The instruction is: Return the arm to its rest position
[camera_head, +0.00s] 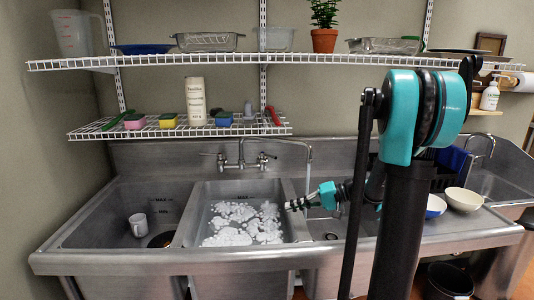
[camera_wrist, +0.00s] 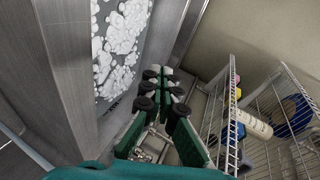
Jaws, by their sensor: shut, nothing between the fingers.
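My arm stands in front of the sink in the head view, with its teal elbow raised high and its forearm reaching left. My gripper (camera_head: 292,205) is above the right edge of the middle basin (camera_head: 190,215), which holds white foam (camera_head: 240,222). In the wrist view my gripper (camera_wrist: 162,88) shows green fingers with black pads, shut and empty. The foam (camera_wrist: 122,40) lies to its left there. My arm hides part of the right side of the counter.
A white mug (camera_head: 138,225) stands in the left basin. The faucet (camera_head: 243,160) is close behind my gripper. Wire shelves (camera_head: 180,132) hang above the sink. Bowls (camera_head: 463,199) stand on the right, beyond my arm. A black bin (camera_head: 450,280) is below the counter.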

